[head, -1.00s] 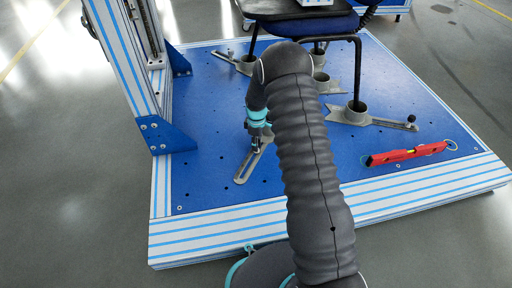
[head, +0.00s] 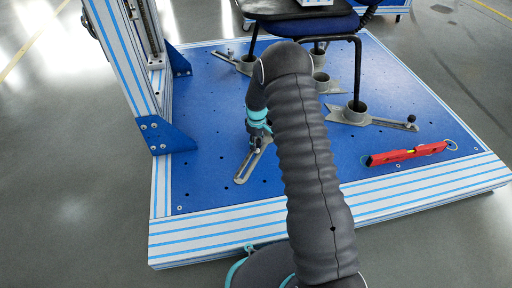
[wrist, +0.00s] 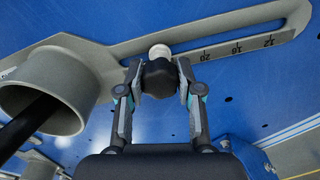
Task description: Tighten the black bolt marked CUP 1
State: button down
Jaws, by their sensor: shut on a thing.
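The black bolt (wrist: 159,80) is between my gripper's (wrist: 159,72) two fingers in the wrist view, and they are shut on it. A pale round end shows just beyond the bolt, at the slot of a grey slotted arm (wrist: 235,28) with a printed scale. The arm's grey cup (wrist: 90,82) is at the left, with a dark chair leg (wrist: 30,128) inside. No CUP 1 mark is readable. In the head view, my gripper (head: 257,140) is low over the slotted arm (head: 243,174); my own arm hides this cup and the bolt.
A black chair (head: 300,14) stands on the blue platform (head: 215,180), its visible legs at grey cups. Another slotted arm (head: 385,122) with a dark knob (head: 411,118) lies to the right. A red level (head: 400,155) lies at front right. A striped upright frame (head: 122,50) stands at left.

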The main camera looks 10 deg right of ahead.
jog(key=m, duration=0.3)
jog(key=shift+m, duration=0.4)
jog(key=c, duration=0.8)
grip_release()
jog(key=shift+o, duration=0.2)
jog(key=n, duration=0.4)
